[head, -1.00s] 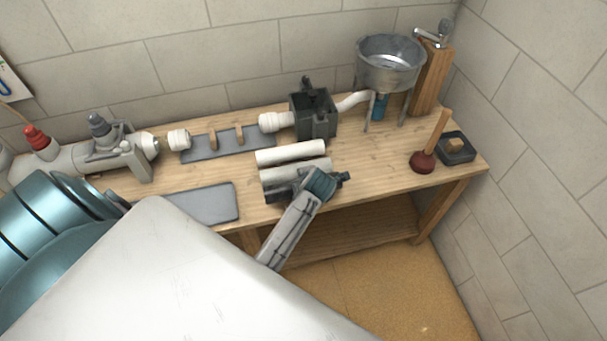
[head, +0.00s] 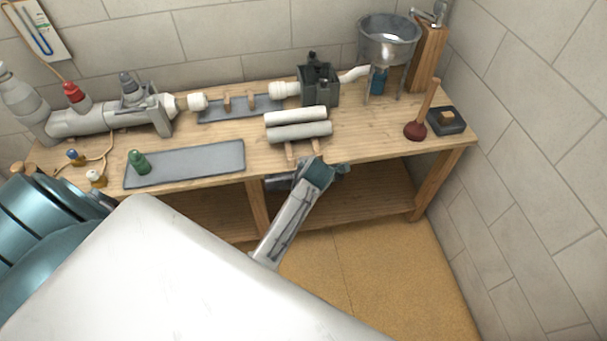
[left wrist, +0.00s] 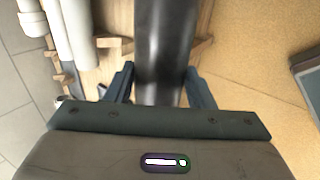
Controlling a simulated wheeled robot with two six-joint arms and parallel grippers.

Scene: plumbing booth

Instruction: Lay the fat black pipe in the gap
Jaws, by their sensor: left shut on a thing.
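My left gripper (head: 318,172) is in front of the bench's front edge. In the left wrist view it is shut on the fat black pipe (left wrist: 165,45), which runs lengthwise between the fingers. In the head view the gripper hides most of the pipe; a dark end (head: 279,183) shows at its left. The gap lies on the bench between a white pipe end (head: 198,102) at left and a white fitting (head: 283,90) at right. Two wooden supports (head: 228,101) stand in it on a grey mat (head: 210,115). My right gripper is not in view.
A white pipe (head: 295,116) and a grey pipe (head: 300,132) lie on a wooden rack (head: 291,152). A grey mat (head: 200,163) carries a green-topped item (head: 138,162). A dark box (head: 320,86), metal basin (head: 388,40) and plunger (head: 416,130) stand to the right.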

